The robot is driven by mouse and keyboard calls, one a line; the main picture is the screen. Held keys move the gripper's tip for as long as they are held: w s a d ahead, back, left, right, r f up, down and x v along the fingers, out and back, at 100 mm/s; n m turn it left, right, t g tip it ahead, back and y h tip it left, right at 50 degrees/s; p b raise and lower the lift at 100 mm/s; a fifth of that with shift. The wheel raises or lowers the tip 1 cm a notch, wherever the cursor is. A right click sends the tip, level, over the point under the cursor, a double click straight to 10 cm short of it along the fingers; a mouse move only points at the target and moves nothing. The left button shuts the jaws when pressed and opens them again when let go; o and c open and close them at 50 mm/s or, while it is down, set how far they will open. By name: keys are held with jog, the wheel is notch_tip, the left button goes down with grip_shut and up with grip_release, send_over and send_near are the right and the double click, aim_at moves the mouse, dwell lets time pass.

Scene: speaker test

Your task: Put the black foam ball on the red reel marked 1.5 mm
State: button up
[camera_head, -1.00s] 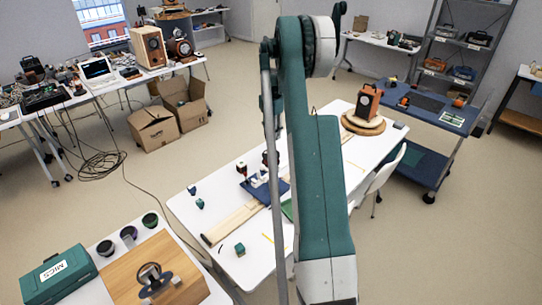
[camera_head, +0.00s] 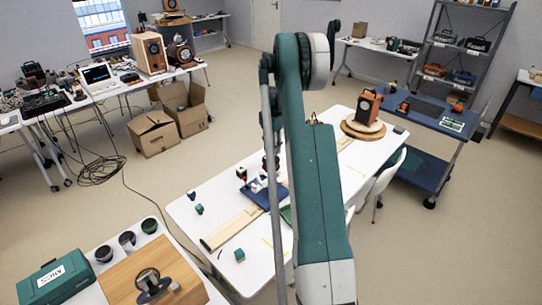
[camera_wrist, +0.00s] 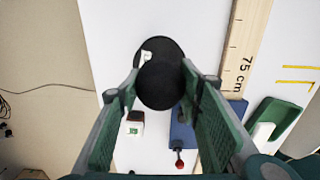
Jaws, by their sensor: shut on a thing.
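My gripper (camera_wrist: 162,88) is shut on the black foam ball (camera_wrist: 161,85) in the wrist view, with the ball between its green-padded fingers. Behind the ball is a dark round shape (camera_wrist: 172,48) with a small white and green mark; I cannot tell whether it touches the ball. In the head view my arm hides much of the worktable, and the ball cannot be made out there. I cannot identify the red reel marked 1.5 mm; orange-red round things (camera_head: 404,106) on the blue cart are too small to read.
The white worktable (camera_head: 190,235) carries a wooden rule (camera_wrist: 238,60) and a blue plate (camera_wrist: 183,135) with a red-knobbed lever. A small white block with a dark top (camera_wrist: 134,122) stands near. An orange device (camera_head: 369,104) stands on round wooden boards. The blue cart (camera_head: 435,110) is beyond.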

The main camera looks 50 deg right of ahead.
aim_at(271, 159)
jog(key=shift+f, duration=0.1)
jog(key=shift+f, duration=1.9)
jog(key=shift+f+b, duration=0.15)
jog(key=shift+b, duration=0.15)
jog(key=o, duration=0.7)
jog(key=shift+r, duration=0.2)
notch_tip(271, 159, up, 12)
jog(key=shift+p, duration=0.75)
jog(key=shift+a+r, duration=0.1)
